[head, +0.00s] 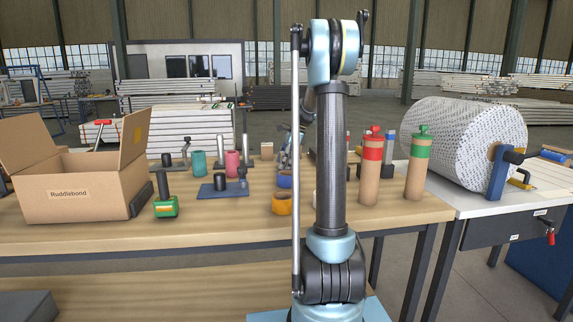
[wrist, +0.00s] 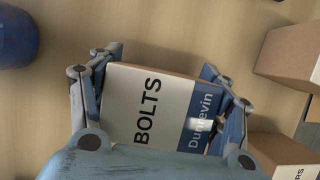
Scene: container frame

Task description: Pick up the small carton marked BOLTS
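The small carton marked BOLTS (wrist: 173,108) shows large in the wrist view, with a white label and a blue band at its right. My gripper (wrist: 165,75) has one finger along each side of it, left and right. Both fingers lie very close to the carton or against it; I cannot tell whether they press on it. I also cannot tell whether the carton rests on the table or is clear of it. In the head view my gripper is mostly hidden behind my own arm, and the carton cannot be made out.
Two other brown cartons, (wrist: 292,55) and (wrist: 285,155), stand close by on the right in the wrist view. A dark blue round object (wrist: 16,38) is at upper left. In the head view an open cardboard box (head: 80,200) and red-topped (head: 370,175) and green-topped (head: 417,170) cylinders stand on the table.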

